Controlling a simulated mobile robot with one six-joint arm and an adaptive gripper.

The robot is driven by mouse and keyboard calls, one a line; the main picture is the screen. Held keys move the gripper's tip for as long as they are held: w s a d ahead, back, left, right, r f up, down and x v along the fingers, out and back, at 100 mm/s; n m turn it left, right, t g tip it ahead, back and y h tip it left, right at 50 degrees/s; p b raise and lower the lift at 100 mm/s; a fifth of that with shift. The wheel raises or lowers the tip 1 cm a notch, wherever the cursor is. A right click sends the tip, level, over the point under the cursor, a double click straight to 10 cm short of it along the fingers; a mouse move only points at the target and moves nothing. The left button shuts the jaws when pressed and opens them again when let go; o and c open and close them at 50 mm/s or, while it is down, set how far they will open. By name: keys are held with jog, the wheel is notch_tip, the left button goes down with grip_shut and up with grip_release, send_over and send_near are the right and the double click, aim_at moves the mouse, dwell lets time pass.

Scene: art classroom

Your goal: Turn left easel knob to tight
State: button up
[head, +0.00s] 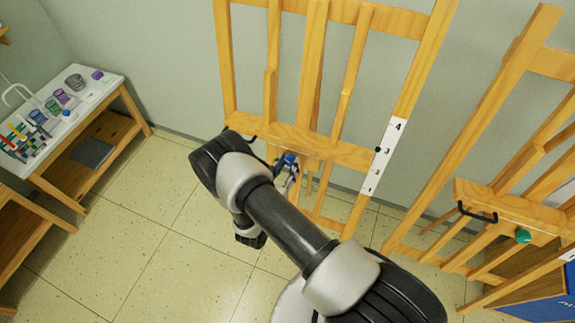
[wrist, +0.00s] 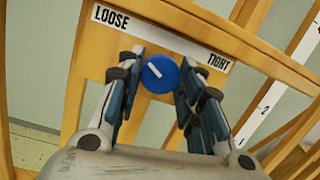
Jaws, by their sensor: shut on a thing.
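The left easel (head: 330,148) is wooden and stands against the wall. Its blue knob (wrist: 160,73) sits on the crossbar below a white label strip (wrist: 160,37), with LOOSE at the left end and TIGHT at the right. The knob's white mark points up and left, toward LOOSE. My gripper (wrist: 158,88) is shut on the knob, with one finger at each side of it. In the head view my gripper (head: 286,175) is at the crossbar, largely hidden by my arm; a little of the blue knob (head: 290,158) shows.
A second easel (head: 520,207) with a black handle (head: 477,213) and a green knob (head: 523,236) stands at the right. A numbered white scale (head: 384,155) runs down the left easel's right post. A side table (head: 95,105) with jars stands at the left. Tiled floor between is clear.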

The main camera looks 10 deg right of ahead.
jog(key=c, duration=0.4)
jog(key=shift+o, duration=0.2)
jog(key=shift+m, duration=0.3)
jog(key=m+g+b, duration=0.1)
jog(key=m, duration=0.4)
jog(key=shift+a+h+b, duration=0.1)
jog(key=shift+h+b, duration=0.25)
jog(key=shift+h, duration=0.05)
jog(key=m, duration=0.4)
jog(key=shift+w+g+b, duration=0.1)
jog(key=shift+g+b, duration=0.3)
jog(key=m+g+b, duration=0.1)
jog(key=m, duration=0.4)
jog(key=shift+r, duration=0.1)
jog(key=m+b, duration=0.2)
jog(key=m, duration=0.3)
jog(key=shift+g+y, duration=0.4)
jog(key=m+b, duration=0.4)
jog(key=shift+r+m+y, duration=0.15)
jog(key=shift+m+y, duration=0.25)
